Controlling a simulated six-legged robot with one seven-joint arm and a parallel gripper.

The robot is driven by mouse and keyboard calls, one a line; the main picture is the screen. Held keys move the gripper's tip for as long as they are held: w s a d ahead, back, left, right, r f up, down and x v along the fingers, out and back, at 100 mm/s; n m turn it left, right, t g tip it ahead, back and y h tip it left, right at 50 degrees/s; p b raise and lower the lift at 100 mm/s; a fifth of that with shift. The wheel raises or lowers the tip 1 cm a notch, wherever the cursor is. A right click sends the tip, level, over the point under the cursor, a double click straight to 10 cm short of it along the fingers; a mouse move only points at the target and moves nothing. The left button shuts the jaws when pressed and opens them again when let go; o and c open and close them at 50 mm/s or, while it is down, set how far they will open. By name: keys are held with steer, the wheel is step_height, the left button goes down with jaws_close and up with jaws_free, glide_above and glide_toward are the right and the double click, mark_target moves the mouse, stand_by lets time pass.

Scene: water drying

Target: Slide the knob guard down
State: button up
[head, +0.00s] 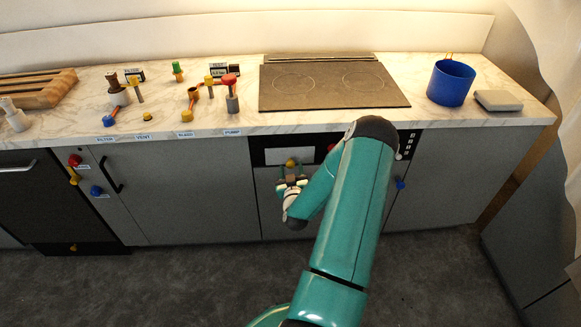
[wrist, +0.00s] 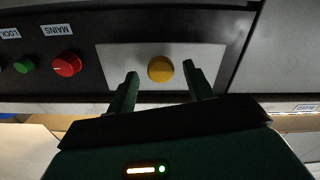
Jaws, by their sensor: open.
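A pale rectangular panel (head: 274,156) with a yellow knob (head: 290,163) is set in the dark control strip under the cooktop. In the wrist view the pale panel (wrist: 125,57) and the round yellow knob (wrist: 160,69) appear close up. The panel may be the knob guard, but I cannot tell for sure. My gripper (head: 292,181) is just below the knob in the head view. In the wrist view its two fingers (wrist: 160,80) are apart, one on each side of the knob, with nothing held. I cannot tell whether they touch the panel.
A red knob (wrist: 67,64) marked MAINS and a green button (wrist: 24,66) sit beside the panel. My arm covers much of the strip in the head view. The counter (head: 330,117) above holds a cooktop (head: 325,97), several valve handles and a blue pot (head: 451,83).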

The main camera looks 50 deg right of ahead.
steer(key=shift+x, duration=1)
steer(key=shift+a, duration=0.1)
jaws_close()
step_height(320, 180, down, 10)
jaws_free()
